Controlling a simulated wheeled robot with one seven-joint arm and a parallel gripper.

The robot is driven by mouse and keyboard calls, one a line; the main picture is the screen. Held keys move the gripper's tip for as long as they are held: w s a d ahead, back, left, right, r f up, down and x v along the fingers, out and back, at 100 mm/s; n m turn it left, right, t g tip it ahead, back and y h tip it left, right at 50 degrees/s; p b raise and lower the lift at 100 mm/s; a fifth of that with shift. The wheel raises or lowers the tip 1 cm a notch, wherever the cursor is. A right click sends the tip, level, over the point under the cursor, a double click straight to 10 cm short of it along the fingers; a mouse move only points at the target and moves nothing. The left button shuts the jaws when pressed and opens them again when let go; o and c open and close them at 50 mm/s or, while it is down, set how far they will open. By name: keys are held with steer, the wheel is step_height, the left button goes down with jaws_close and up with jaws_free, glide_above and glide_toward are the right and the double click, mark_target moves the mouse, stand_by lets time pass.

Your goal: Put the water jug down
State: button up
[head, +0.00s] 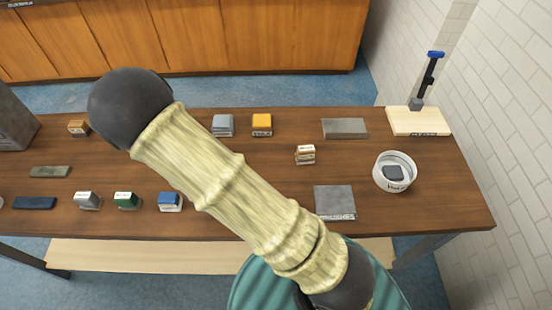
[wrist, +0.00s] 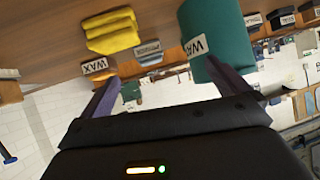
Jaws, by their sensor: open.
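A round white container (head: 394,188) with a dark block inside stands at the right of the wooden table (head: 455,205). Its label is too small to read surely, so I cannot tell whether it is the water jug. My gripper is not visible in the head view.
Several small blocks, such as a yellow one (head: 262,121) and a grey slab (head: 335,200), are spread on the table. A pale board with a blue-topped post (head: 428,75) is at the back right, near the wall.

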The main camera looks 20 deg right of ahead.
steer(key=s+d+r+n+g+y, duration=0.1)
steer(key=s+d+r+n+g, duration=0.1)
steer(key=s+d+r+g, duration=0.7)
steer(key=s+d+r, duration=0.3)
steer(key=s+d, duration=0.2)
steer(key=shift+s+d+r+n, duration=0.25)
steer(key=shift+s+d+n, duration=0.05)
steer(key=shift+s+d, duration=0.1)
